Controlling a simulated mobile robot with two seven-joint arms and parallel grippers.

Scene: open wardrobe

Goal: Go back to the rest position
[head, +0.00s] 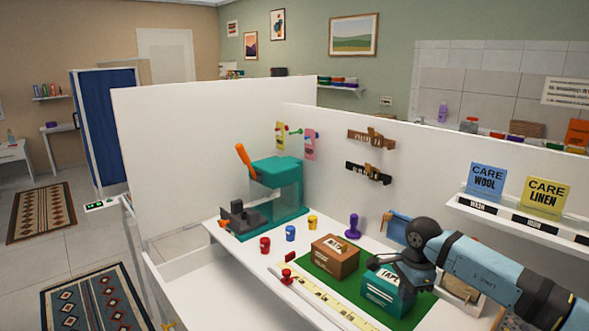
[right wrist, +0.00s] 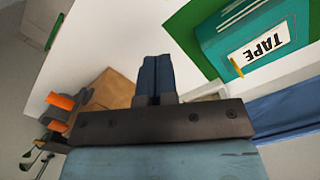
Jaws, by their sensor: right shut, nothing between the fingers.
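My right arm comes in from the right in the head view. My right gripper (head: 376,259) is a dark shape above the teal tape box (head: 388,291). In the right wrist view its two dark blue fingers (right wrist: 155,72) are together with nothing between them. The tape box (right wrist: 245,35) shows at the upper right there, apart from the fingers. My left gripper is in neither view.
A brown box (head: 335,259) stands on the green mat (head: 318,286) beside the tape box. A teal press with an orange handle (head: 275,172) and several small coloured pots stand farther left. White partitions (head: 210,130) rise behind; a shelf (head: 520,222) holds care cards.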

